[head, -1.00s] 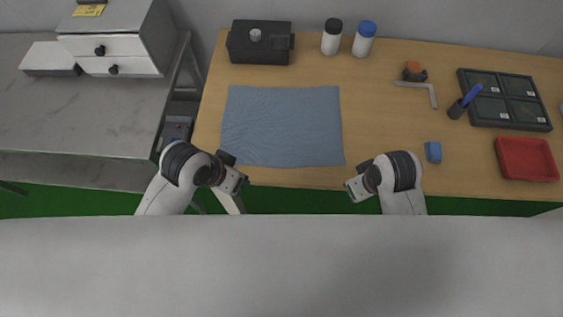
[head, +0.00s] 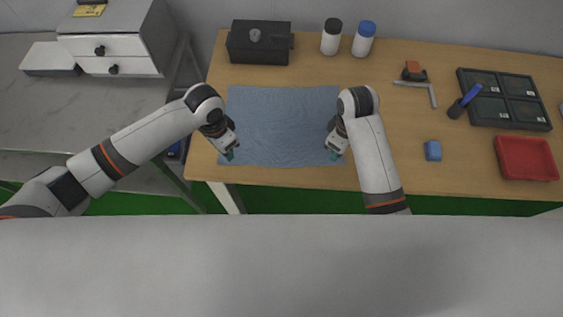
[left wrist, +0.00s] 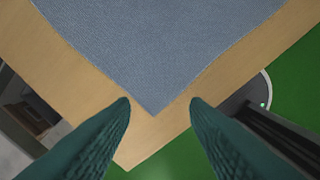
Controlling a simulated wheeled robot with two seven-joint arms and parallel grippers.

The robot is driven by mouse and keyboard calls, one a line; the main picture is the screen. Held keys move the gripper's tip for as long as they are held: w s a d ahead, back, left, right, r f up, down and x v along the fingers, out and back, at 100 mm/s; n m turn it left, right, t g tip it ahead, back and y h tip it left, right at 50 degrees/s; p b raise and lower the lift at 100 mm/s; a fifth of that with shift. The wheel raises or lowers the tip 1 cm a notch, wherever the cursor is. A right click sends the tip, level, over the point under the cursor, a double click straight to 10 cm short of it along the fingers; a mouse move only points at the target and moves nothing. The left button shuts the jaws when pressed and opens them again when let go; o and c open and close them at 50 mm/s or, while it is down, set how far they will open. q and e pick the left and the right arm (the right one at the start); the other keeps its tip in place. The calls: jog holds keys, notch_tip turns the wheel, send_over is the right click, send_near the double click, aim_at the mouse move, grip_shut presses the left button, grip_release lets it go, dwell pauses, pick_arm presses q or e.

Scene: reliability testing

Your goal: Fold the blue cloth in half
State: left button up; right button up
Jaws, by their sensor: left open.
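The blue cloth (head: 281,125) lies flat and spread out on the wooden table, near its left front part. My left gripper (head: 229,155) is at the cloth's near left corner. In the left wrist view the cloth (left wrist: 155,45) points a corner between the two green fingers of the open left gripper (left wrist: 160,104), with nothing held. My right gripper (head: 334,155) is at the cloth's near right corner and hides part of it. Its fingers are too small to tell whether they are open.
A black box (head: 259,42) and two bottles, one black-capped (head: 331,37) and one blue-capped (head: 364,39), stand behind the cloth. To the right are a blue block (head: 433,151), a red tray (head: 526,158) and a dark compartment tray (head: 505,99). The table's front edge is close to both grippers.

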pick_arm(q)
jog(key=shift+f, duration=2.05)
pick_arm(e)
jog(key=shift+f, duration=2.05)
pick_arm(q)
jog(key=shift+f, duration=0.15)
pick_arm(e)
jog(key=shift+f, duration=0.2)
pick_arm(q)
grip_shut()
pick_arm(e)
grip_shut()
